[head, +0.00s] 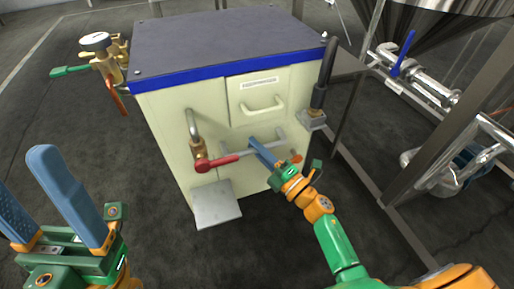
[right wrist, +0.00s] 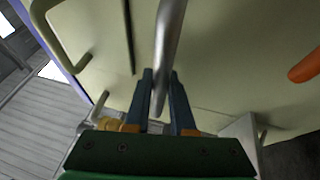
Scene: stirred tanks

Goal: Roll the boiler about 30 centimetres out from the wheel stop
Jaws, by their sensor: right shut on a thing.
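The boiler (head: 165,120) is a cream cabinet with a dark grey top and a blue edge band. It stands upright on the dark floor. A grey bar handle (head: 233,153) crosses its front below an upper drawer-like panel. My right gripper (head: 256,146) is shut on this bar. In the right wrist view the bar (right wrist: 170,40) runs between the two blue fingers (right wrist: 160,85). My left gripper (head: 22,168) is open and empty, low at the left, apart from the boiler. The boiler's wheels are hidden, and I cannot make out the wheel stop.
A red-handled valve (head: 216,163) and a grey plate (head: 217,205) are on the boiler's front. A gauge (head: 95,42) with brass valves projects at its left. A metal frame (head: 375,170) with steel pipework (head: 420,80) stands close on the right. Floor at the front left is clear.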

